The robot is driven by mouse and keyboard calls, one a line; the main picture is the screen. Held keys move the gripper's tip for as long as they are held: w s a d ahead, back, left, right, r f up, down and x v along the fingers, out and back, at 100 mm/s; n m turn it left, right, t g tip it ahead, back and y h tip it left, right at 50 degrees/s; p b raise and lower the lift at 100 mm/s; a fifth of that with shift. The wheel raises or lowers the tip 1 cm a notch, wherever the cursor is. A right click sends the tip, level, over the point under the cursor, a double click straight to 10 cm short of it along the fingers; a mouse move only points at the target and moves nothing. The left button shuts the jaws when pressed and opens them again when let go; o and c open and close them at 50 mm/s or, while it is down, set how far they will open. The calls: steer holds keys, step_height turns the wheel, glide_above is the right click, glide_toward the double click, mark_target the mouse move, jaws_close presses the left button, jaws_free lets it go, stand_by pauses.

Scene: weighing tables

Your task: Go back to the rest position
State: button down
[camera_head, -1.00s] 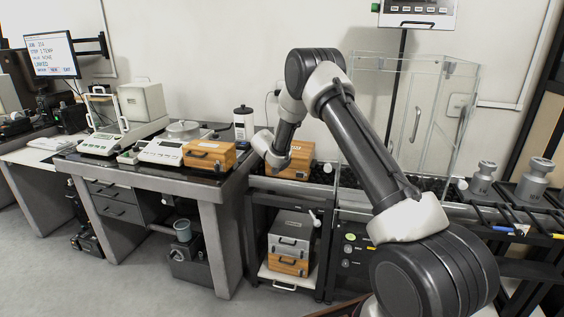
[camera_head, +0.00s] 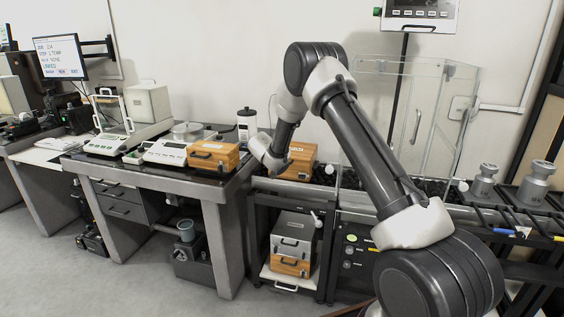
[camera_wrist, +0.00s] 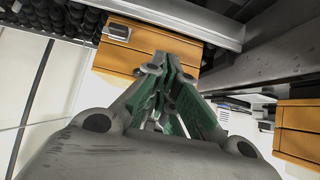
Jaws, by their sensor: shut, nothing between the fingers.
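My gripper (camera_wrist: 172,68) points away from the wrist camera, its green-lined fingers drawn together with nothing between them. In the head view my arm is bent, its wrist low beside a wooden case (camera_head: 302,160) on the roller conveyor; the fingers are hidden there. Another wooden case (camera_wrist: 298,132) shows at the right edge of that view.
The weighing table (camera_head: 215,190) at left carries balances and a wooden case (camera_head: 213,156). A clear enclosure (camera_head: 425,120) stands behind my arm. Metal weights (camera_head: 535,185) stand on the right rack. A shelf below holds more cases (camera_head: 291,247). Open floor lies at front left.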

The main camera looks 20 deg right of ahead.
steer(key=s+a+f, duration=0.2)
steer(key=s+a, duration=0.1)
steer(key=s, duration=0.1)
steer(key=s+d+n+g+h, duration=0.2)
steer(key=s+d+n+g, duration=0.1)
steer(key=s+d+n, duration=0.45)
steer(key=s+d+r+g, duration=0.1)
steer(key=s+d+r, duration=0.15)
steer(key=s, duration=0.25)
steer(key=s+d+r+n+g, duration=0.1)
steer(key=s+d+r+g, duration=0.1)
steer(key=s+r, duration=0.25)
steer(key=s+d+r+g, duration=0.1)
steer(key=s+d+r, duration=0.15)
steer(key=s, duration=0.25)
steer(key=s+a+r+t+y, duration=0.1)
steer(key=s+a+r+y, duration=0.1)
steer(key=s+r, duration=0.4)
steer(key=s+a+r+m+t+y, duration=0.1)
steer(key=s+r, duration=0.5)
steer(key=s, duration=0.9)
steer(key=s+a+r+t+y, duration=0.1)
steer(key=s+a+r+y, duration=0.2)
steer(key=s+r, duration=0.4)
steer(key=shift+s+y, duration=0.8)
steer(key=shift+s, duration=0.95)
